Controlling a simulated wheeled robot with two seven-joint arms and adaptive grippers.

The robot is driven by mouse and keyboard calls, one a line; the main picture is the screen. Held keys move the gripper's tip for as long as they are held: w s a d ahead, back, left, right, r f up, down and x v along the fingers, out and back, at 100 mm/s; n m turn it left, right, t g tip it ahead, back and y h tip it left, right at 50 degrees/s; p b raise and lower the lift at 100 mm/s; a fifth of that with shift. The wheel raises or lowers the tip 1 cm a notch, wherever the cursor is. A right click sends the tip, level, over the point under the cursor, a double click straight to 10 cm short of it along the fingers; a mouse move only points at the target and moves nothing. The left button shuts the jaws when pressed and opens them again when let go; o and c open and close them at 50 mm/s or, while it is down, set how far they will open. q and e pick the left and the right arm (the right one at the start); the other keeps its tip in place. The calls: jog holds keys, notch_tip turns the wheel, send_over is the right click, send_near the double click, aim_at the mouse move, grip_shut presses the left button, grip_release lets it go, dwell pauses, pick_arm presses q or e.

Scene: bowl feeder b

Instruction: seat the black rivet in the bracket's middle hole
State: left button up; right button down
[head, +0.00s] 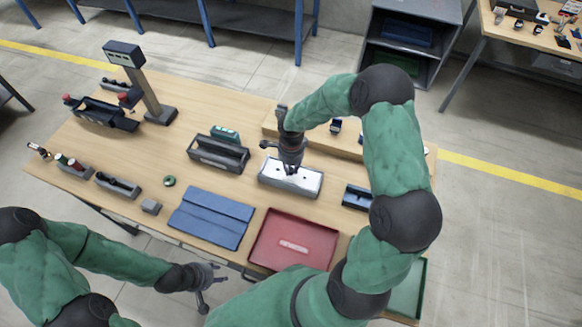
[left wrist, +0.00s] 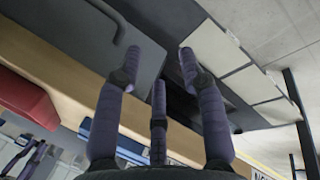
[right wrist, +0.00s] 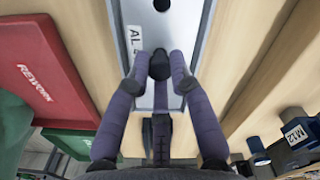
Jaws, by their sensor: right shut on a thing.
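The bracket (head: 308,187) is a pale, light-grey bar on the table, right of the middle in the head view. In the right wrist view the bracket (right wrist: 178,28) runs away from me and shows a dark round hole (right wrist: 162,5) at the top edge and an "AL" label. My right gripper (head: 290,170) is over the bracket's middle, pointing down. In the right wrist view its fingers close around the black rivet (right wrist: 159,66) at the bracket. Whether the rivet's shank is in a hole is hidden. My left gripper (head: 208,284) is open and empty, off the table's front edge.
A red tray (head: 270,251) marked "REWORK" (right wrist: 40,75) lies in front of the bracket. A green tray (head: 407,290) is at the front right.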

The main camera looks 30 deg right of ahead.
jog(key=shift+f+b, duration=0.7)
jog(key=shift+b, duration=0.05)
jog(key=c, duration=1)
grip_release()
notch_tip(320, 180, up, 12)
